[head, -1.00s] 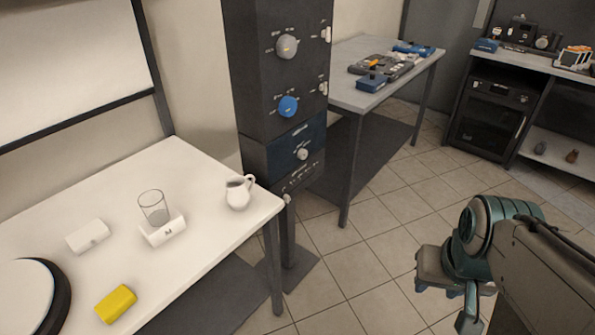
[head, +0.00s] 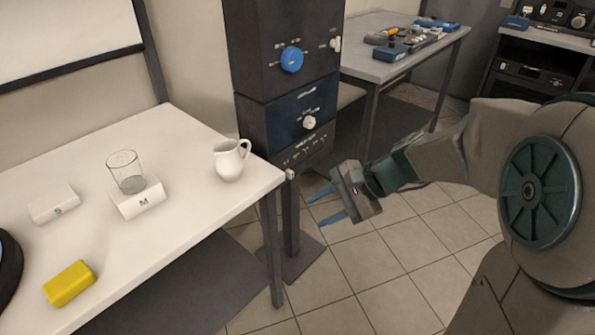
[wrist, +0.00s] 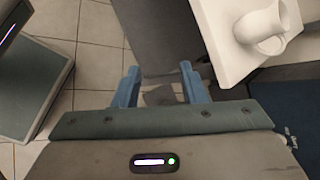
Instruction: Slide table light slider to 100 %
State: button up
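A dark control column (head: 285,85) stands behind the right end of the white table. It carries a blue knob (head: 291,59), a white knob (head: 309,122) on a blue panel, a white side handle (head: 336,44) and a small white handle (head: 290,174) low at its front corner. The labels are too small to read, so I cannot tell which control is the table light slider. My gripper (head: 317,207) is open and empty, right of the column's lower part and apart from it. Its two blue fingers also show spread in the wrist view (wrist: 160,72).
The white table (head: 205,205) holds a white jug (head: 230,160) near its right end, a glass (head: 126,172) on a white block marked M (head: 138,200), another white block (head: 54,205) and a yellow block (head: 69,284). A grey table (head: 390,62) stands behind. Tiled floor lies open below my gripper.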

jog(key=w+a+f+m+t+y+b, duration=0.1)
jog(key=w+a+f+m+y+b, duration=0.15)
jog(key=w+f+m+b, duration=0.35)
jog(key=m+t+y+b, duration=0.3)
jog(key=m+t+b, duration=0.6)
jog(key=m, duration=0.1)
send_near(292, 175)
jog(key=shift+h, duration=0.25)
jog(key=b+x, duration=0.3)
jog(key=x, duration=0.4)
jog(key=shift+w+a, duration=0.2)
jog(key=shift+a, duration=0.1)
jog(key=shift+x, duration=0.75)
jog(key=shift+r, duration=0.15)
jog(key=shift+w, duration=0.1)
grip_shut()
